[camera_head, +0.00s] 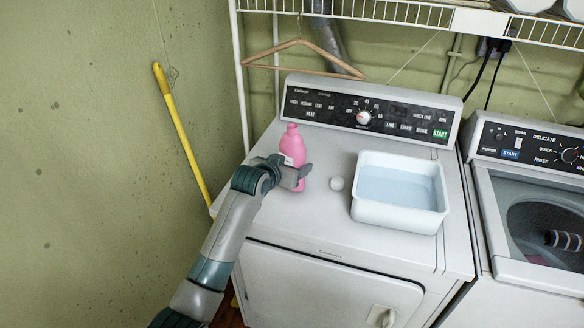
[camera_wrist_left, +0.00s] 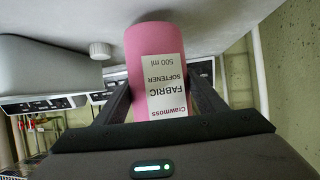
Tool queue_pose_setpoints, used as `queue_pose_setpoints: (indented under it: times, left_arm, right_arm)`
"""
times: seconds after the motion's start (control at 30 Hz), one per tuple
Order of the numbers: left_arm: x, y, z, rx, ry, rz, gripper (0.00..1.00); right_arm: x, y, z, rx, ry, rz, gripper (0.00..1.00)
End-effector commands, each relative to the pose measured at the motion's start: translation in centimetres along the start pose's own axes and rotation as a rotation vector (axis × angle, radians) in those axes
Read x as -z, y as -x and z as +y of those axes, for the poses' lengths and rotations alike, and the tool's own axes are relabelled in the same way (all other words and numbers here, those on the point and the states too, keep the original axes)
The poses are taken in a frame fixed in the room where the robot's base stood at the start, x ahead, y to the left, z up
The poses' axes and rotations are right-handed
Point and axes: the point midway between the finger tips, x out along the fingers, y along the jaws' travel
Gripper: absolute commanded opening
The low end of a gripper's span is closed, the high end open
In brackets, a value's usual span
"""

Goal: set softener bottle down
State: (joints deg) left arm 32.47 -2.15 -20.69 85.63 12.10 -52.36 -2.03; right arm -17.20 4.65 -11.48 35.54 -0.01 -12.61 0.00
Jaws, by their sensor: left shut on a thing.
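The pink softener bottle (camera_head: 293,147) stands upright at the left part of the dryer top (camera_head: 320,205). My left gripper (camera_head: 297,174) is shut on its body from the front. In the left wrist view the bottle (camera_wrist_left: 140,62) is between the two fingers, with its white fabric softener label (camera_wrist_left: 165,85) showing. Its base is at or very near the dryer top; I cannot tell if it touches. My right gripper is in neither view.
A small white cap (camera_head: 337,183) lies right of the bottle. A white basin (camera_head: 395,214) with bluish water stands farther right. The control panel (camera_head: 370,115) rises behind. An open washer (camera_head: 540,215) is at the right. A wooden hanger (camera_head: 300,42) hangs above. The dryer top's front left is clear.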

Motion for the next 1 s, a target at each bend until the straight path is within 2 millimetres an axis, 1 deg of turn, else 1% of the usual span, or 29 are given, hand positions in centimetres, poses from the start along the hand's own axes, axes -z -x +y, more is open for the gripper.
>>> queue_pose_setpoints:
  times: [0.03,0.2,0.6,0.63,0.7,1.0]
  left_arm:
    - [-0.4,-0.2,0.0,0.000,0.001,-0.002,0.29]
    - [-1.5,-0.8,0.0,0.000,0.001,0.001,0.29]
    - [-1.9,-0.9,0.0,0.000,0.000,0.002,0.29]
    - [-2.0,-0.9,0.0,0.000,0.000,0.000,0.69]
    - [-2.0,-0.9,0.0,0.000,0.000,0.000,0.83]
    - [-1.9,-0.9,0.0,0.000,0.000,0.000,0.83]
  right_arm:
    - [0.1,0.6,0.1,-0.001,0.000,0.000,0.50]
    - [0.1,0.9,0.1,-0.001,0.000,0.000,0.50]
    - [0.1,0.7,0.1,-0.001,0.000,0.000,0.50]
    - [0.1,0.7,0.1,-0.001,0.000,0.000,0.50]
    - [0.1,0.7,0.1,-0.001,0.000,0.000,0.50]
    - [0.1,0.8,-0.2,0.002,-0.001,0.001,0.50]
